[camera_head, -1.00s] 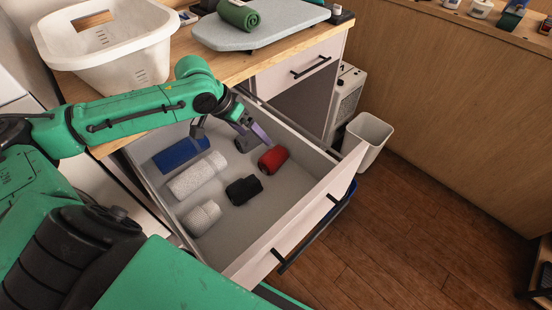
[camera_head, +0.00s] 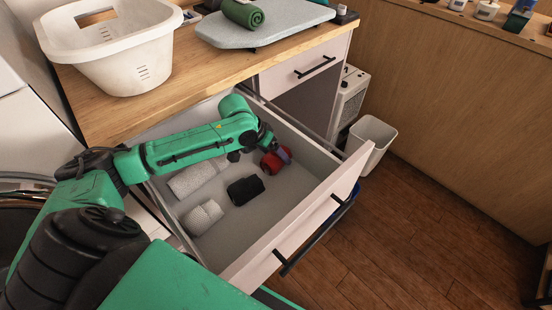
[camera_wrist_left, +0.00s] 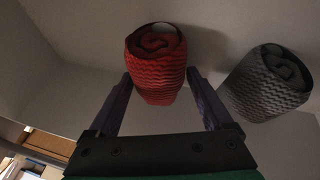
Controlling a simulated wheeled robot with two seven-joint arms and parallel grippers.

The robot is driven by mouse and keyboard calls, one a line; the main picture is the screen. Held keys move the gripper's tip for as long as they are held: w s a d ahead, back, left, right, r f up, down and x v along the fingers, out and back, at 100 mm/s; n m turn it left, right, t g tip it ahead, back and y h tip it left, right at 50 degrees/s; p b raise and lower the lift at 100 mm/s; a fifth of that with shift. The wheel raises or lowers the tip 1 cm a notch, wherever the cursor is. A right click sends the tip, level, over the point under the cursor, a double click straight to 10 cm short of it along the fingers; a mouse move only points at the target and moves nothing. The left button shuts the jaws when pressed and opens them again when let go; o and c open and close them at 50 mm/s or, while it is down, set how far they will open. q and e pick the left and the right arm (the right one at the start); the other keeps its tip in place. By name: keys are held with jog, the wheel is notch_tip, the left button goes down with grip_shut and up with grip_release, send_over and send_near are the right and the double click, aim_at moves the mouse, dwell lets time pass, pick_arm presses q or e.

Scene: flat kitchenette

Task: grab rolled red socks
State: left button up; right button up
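The rolled red socks (camera_head: 271,164) lie in the open drawer (camera_head: 283,217), near its right inner wall. My left gripper (camera_head: 279,157) is down in the drawer at the red roll. In the left wrist view, the red roll (camera_wrist_left: 156,66) sits between the two purple fingers of the gripper (camera_wrist_left: 159,78). The fingers are apart, one on each side of the roll and very close to its sides. Whether they touch it I cannot tell. My right gripper is not in view.
A black roll (camera_head: 245,190), a white roll (camera_head: 191,179) and a light grey roll (camera_head: 202,217) lie in the drawer. A dark grey roll (camera_wrist_left: 268,83) is beside the red one in the wrist view. A white basket (camera_head: 124,62) stands on the counter (camera_head: 160,108).

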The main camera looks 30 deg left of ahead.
pick_arm(q)
jog(key=shift+c, duration=1.3)
jog(key=shift+r, duration=0.1)
